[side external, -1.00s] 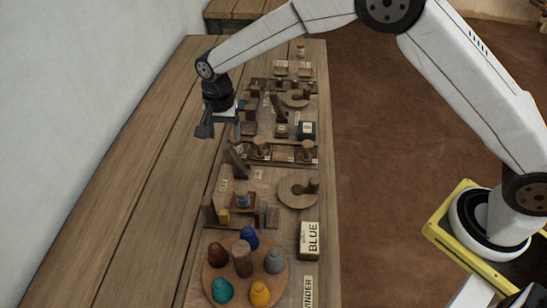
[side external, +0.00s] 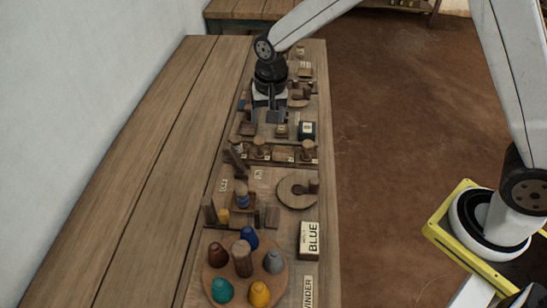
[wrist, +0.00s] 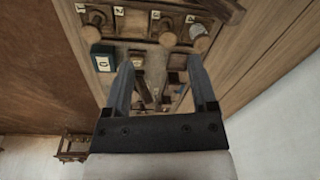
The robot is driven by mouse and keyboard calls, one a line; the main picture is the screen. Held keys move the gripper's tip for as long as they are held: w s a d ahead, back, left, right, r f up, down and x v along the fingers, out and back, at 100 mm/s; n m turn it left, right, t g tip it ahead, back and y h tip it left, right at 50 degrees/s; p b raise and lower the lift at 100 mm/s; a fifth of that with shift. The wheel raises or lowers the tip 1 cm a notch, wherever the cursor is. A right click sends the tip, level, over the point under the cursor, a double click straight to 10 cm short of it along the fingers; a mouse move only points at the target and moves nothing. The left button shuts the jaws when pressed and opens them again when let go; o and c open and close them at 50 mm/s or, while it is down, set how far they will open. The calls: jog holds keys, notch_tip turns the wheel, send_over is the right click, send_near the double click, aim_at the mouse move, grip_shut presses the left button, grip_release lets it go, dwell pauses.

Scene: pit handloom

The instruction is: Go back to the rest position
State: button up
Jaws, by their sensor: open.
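My gripper (side external: 272,112) is over the far half of the bench in the side view, above the wooden fixtures. In the wrist view my gripper (wrist: 161,85) shows two dark fingers spread apart with nothing between them. Beyond the fingertips lie wooden blocks and a wooden board with pegs (wrist: 168,38). The height of the gripper above the fixtures cannot be told exactly. Part of the far fixtures is hidden behind the gripper and wrist.
A round board (side external: 210,275) with several coloured cones stands at the near end. A box marked BLUE (side external: 309,240) and a round disc (side external: 291,190) lie on the bench (side external: 140,190). The bench's left half is clear. A wall (side external: 80,90) stands at left.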

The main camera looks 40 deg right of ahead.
jog(key=s+d+n, duration=0.3)
jog(key=s+d, duration=0.2)
jog(key=s, duration=0.4)
jog(key=s+d+r+n+t, duration=0.1)
jog(key=s+d+n, duration=0.1)
jog(key=s+d, duration=0.4)
jog(key=s, duration=0.3)
jog(key=shift+s+n+t, duration=0.2)
jog(key=shift+n+t, duration=0.1)
jog(key=shift+n, duration=0.1)
